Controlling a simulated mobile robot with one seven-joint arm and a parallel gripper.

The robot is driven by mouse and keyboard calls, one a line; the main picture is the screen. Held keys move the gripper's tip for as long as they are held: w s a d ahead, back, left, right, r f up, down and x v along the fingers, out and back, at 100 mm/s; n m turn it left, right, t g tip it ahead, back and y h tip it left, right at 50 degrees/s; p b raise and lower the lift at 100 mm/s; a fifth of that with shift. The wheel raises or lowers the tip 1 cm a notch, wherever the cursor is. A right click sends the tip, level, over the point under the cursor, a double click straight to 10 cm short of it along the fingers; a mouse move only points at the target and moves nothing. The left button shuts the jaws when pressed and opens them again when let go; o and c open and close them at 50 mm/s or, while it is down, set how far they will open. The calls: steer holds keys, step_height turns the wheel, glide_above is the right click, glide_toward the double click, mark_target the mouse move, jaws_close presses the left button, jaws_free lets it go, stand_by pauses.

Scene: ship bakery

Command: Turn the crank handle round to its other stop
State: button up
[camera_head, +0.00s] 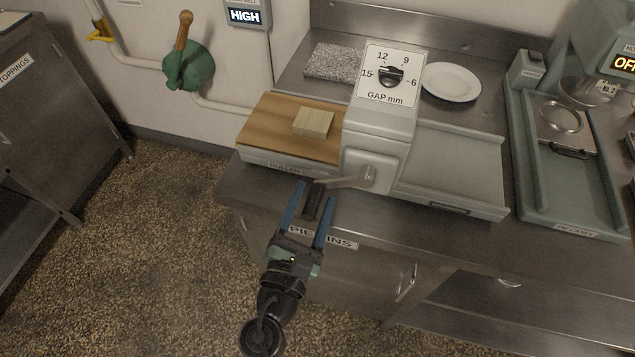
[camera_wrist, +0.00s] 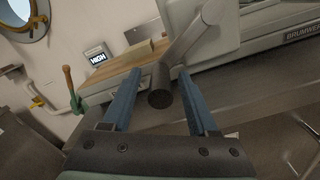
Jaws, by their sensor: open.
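The crank is on the front of the grey dough roller (camera_head: 377,140). Its metal arm (camera_head: 345,181) points left from the hub (camera_head: 368,175), and its dark cylindrical grip (camera_head: 313,203) sticks out toward me at the arm's left end. My gripper (camera_head: 307,205) is open with its blue fingers on either side of the dark grip. In the wrist view the end of the grip (camera_wrist: 161,98) shows between the open fingers (camera_wrist: 158,85), with visible room at each side. The crank arm (camera_wrist: 193,38) rises to the upper right there.
A pale dough block (camera_head: 313,122) lies on the wooden board (camera_head: 270,128) left of the roller. A gap dial (camera_head: 391,76) tops the roller. A white plate (camera_head: 451,82) stands behind. Floor at lower left is clear.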

mark_target(316, 186)
steer(key=shift+x, duration=1.6)
jaws_close()
steer(key=shift+a+r, duration=0.15)
steer(key=shift+r, duration=0.05)
